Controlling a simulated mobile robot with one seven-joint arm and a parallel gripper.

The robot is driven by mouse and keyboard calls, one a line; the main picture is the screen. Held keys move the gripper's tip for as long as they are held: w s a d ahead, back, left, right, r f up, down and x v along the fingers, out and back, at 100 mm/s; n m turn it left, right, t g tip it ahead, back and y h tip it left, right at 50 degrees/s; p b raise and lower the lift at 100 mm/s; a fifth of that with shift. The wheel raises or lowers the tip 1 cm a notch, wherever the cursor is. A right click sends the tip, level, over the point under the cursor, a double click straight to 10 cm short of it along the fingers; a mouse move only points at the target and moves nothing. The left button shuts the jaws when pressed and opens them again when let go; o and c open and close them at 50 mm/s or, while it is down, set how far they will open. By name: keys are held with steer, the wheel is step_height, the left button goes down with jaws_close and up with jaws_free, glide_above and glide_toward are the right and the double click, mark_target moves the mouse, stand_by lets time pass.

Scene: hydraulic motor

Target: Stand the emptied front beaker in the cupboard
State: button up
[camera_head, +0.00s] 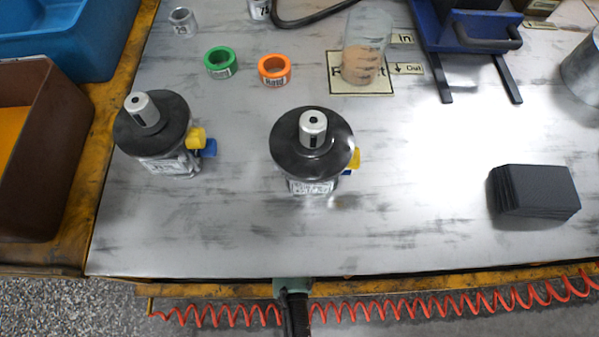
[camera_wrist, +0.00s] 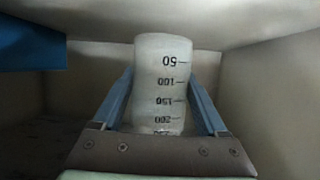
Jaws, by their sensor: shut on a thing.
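In the wrist view my gripper (camera_wrist: 160,85) is shut on a pale, translucent beaker (camera_wrist: 161,60) with black graduation marks. Its two blue fingers lie along the beaker's left and right sides. I cannot tell whether the beaker touches a shelf. My gripper and the cupboard do not show in the head view.
A blue object (camera_wrist: 30,45) is at the wrist view's left. In the head view, another clear beaker (camera_head: 376,35) stands on a labelled plate (camera_head: 340,88). The bench also holds two black-topped units (camera_head: 312,150), green tape (camera_head: 220,62), orange tape (camera_head: 273,70) and dark plates (camera_head: 535,192).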

steer(key=shift+f+b, duration=1.25)
steer(key=shift+f, duration=0.75)
steer(key=shift+f+b, duration=0.3)
steer(key=shift+b, duration=0.05)
steer(key=o, duration=1.4)
steer(key=shift+c, duration=0.2)
steer(key=shift+r, duration=0.15)
steer(key=shift+r+p, duration=0.2)
steer(key=shift+p, duration=0.25)
steer(key=p+v, duration=0.2)
steer(key=v, duration=1)
